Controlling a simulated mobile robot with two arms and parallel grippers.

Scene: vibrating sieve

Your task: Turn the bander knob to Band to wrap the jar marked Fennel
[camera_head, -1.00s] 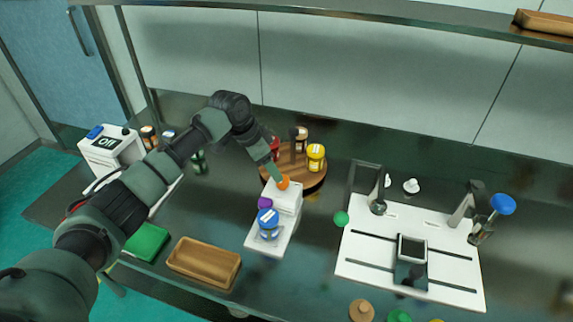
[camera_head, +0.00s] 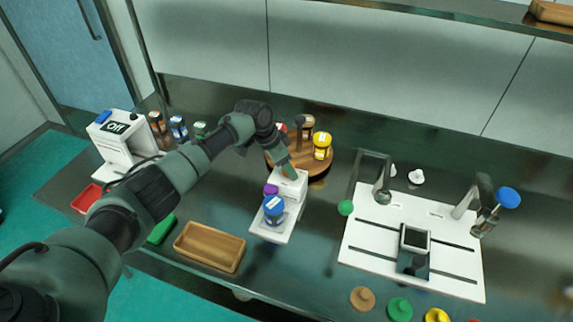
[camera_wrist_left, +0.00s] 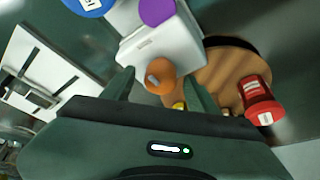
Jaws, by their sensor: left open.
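A small white machine (camera_head: 290,186), which I take to be the bander, stands mid-counter with a flat white base. A jar with a blue lid (camera_head: 274,205) stands upright on that base; its label is too small to read. A purple knob (camera_head: 271,189) sits behind the jar; it also shows in the wrist view (camera_wrist_left: 157,11). An orange knob (camera_wrist_left: 160,76) is on the machine, hidden by my gripper in the head view. My left gripper (camera_head: 289,171) is open, its fingers (camera_wrist_left: 160,84) on either side of the orange knob. My right gripper is not visible.
A round wooden stand (camera_head: 319,165) with several jars is close behind. A white machine reading "Off" (camera_head: 123,140) stands at left. A wooden tray (camera_head: 210,247) lies in front. A white panel (camera_head: 362,262) with fittings is at right. Several coloured lids lie along the front edge.

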